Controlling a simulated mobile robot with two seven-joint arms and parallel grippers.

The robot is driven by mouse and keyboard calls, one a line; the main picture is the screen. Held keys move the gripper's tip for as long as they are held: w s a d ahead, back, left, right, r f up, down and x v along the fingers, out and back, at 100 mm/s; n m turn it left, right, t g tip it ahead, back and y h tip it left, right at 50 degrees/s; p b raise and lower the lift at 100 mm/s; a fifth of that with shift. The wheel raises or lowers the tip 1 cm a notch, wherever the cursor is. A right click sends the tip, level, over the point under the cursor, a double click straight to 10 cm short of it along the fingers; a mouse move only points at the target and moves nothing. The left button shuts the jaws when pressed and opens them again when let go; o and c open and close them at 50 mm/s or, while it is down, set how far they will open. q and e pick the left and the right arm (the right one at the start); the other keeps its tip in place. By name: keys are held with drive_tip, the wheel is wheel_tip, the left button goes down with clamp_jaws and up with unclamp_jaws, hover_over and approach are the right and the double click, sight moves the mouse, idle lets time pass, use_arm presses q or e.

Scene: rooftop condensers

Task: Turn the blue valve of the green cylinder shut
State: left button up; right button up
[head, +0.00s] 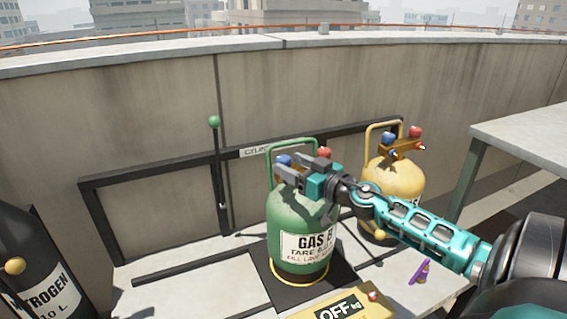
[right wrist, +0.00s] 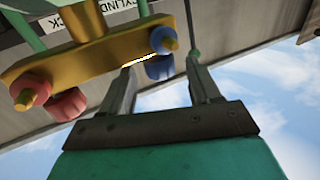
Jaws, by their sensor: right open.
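The green cylinder (head: 290,213), labelled as gas, stands upright on a dark scale plate. Its blue valve (head: 284,161) shows at the upper left of the cylinder, partly behind my right gripper (head: 284,173). In the right wrist view the blue valve (right wrist: 159,69) appears between the open fingertips (right wrist: 163,75), with no clear contact on either finger. The cylinder's red valve (head: 323,152) sits to the right; it also shows in the wrist view (right wrist: 66,104), left of the fingers, on a yellow manifold bar (right wrist: 85,58). My left gripper is not in view.
A yellow cylinder (head: 398,180) with blue and red valves stands right of the green one. A scale display (head: 340,307) reads OFF. A dark nitrogen cylinder (head: 30,260) is at the left, a rail (head: 150,172) behind, and a grey table (head: 525,135) at the right.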

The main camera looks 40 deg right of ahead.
sight(289, 163)
drive_tip(key=shift+w+a, duration=0.1)
drive_tip(key=shift+w, duration=1.65)
drive_tip(key=shift+c, duration=0.3)
drive_tip(key=c, duration=0.9)
